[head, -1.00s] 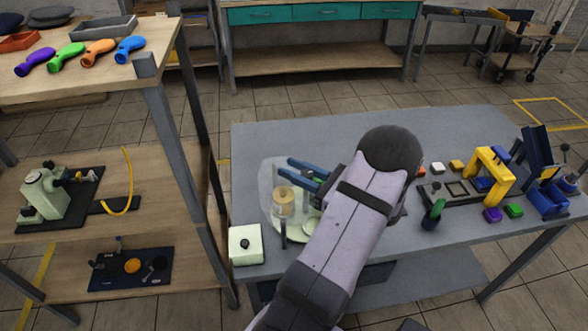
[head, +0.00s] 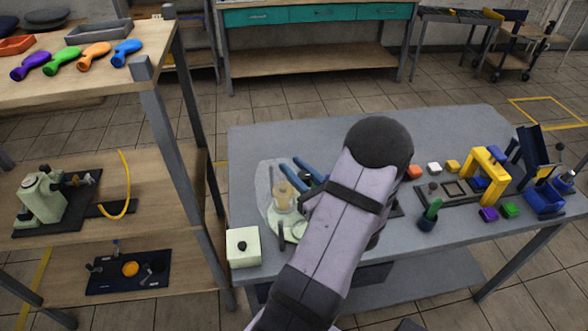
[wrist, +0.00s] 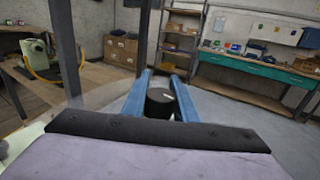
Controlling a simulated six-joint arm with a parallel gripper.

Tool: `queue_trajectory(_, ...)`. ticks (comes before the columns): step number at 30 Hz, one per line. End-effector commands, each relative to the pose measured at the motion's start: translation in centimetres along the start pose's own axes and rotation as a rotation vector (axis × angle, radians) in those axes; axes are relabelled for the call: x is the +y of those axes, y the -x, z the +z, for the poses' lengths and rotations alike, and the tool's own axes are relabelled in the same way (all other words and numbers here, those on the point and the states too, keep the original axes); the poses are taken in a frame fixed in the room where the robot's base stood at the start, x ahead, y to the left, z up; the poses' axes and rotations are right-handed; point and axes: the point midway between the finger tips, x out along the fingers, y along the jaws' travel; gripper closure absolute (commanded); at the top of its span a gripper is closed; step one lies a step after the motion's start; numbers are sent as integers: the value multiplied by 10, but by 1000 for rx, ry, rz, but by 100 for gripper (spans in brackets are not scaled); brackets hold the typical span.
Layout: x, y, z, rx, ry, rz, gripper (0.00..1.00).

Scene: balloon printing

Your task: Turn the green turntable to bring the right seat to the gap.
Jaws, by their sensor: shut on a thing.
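The green turntable (head: 299,231) shows as a pale green disc at the left of the grey table, partly hidden by my arm. A tan cylinder (head: 283,194) stands above it, inside a pale clear surround (head: 264,188). A short dark post (head: 282,235) stands at its near side. My gripper (head: 290,162) has blue fingers beside the tan cylinder. In the wrist view, my gripper (wrist: 161,78) has a black knob (wrist: 160,103) between its fingers and is shut on it. Which seat faces the gap cannot be seen.
A pale box with a black button (head: 243,247) stands at the table's left front corner. A green-handled tool in a dark cup (head: 428,215), a yellow arch (head: 487,175) and coloured blocks stand to the right. A shelf (head: 165,200) rises on the left.

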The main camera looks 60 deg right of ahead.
Motion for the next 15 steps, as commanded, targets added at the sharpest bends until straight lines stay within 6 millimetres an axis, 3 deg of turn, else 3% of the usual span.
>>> queue_trajectory(5,-1,0,2,-2,2,1,100)
queue_trajectory(6,0,0,2,-2,2,1,64)
queue_trajectory(7,0,0,2,-2,2,1,57)
queue_trajectory(15,0,0,1,-1,1,2,55)
